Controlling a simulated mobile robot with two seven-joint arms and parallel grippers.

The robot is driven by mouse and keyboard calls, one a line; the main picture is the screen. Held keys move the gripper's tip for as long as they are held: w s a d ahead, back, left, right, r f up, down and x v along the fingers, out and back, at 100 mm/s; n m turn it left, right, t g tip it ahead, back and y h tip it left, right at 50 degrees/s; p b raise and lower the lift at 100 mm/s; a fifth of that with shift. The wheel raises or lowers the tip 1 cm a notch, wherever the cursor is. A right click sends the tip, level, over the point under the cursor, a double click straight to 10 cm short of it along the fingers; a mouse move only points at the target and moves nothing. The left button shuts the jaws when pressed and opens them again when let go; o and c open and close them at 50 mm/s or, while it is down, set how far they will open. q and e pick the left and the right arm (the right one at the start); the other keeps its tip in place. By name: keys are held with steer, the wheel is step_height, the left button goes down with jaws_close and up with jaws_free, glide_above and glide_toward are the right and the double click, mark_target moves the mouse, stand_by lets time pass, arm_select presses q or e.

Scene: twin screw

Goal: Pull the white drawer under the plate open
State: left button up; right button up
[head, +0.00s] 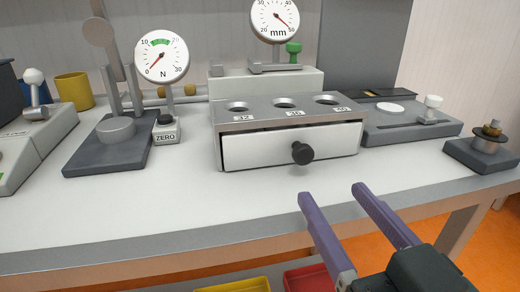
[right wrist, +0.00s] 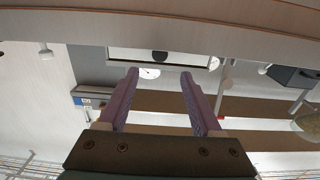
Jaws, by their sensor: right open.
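The white drawer (head: 262,150) sits under the grey plate (head: 262,113) with three labelled holes. A thin dark gap shows along its top and left edges. Its round black knob (head: 302,153) sticks out of the front. My right gripper (head: 331,192) has two purple fingers, spread apart and empty, in front of and below the knob in the head view. The fingers also show apart in the right wrist view (right wrist: 160,74), with the dark knob (right wrist: 160,56) beyond and between their tips, not touched. My left gripper is not in view.
The bench's front edge (head: 200,240) lies under the right fingers. A block with a dial post (head: 115,145) stands left of the drawer, a dark grey fixture (head: 412,130) right. The bench top before the drawer is clear. Yellow and red bins (head: 310,278) show below.

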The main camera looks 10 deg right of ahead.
mark_target(306, 156)
steer(key=w+b, duration=0.1)
steer(key=w, duration=0.7)
steer(key=shift+w+a, duration=0.1)
steer(key=shift+w, duration=0.2)
jaws_close()
stand_by(1.0)
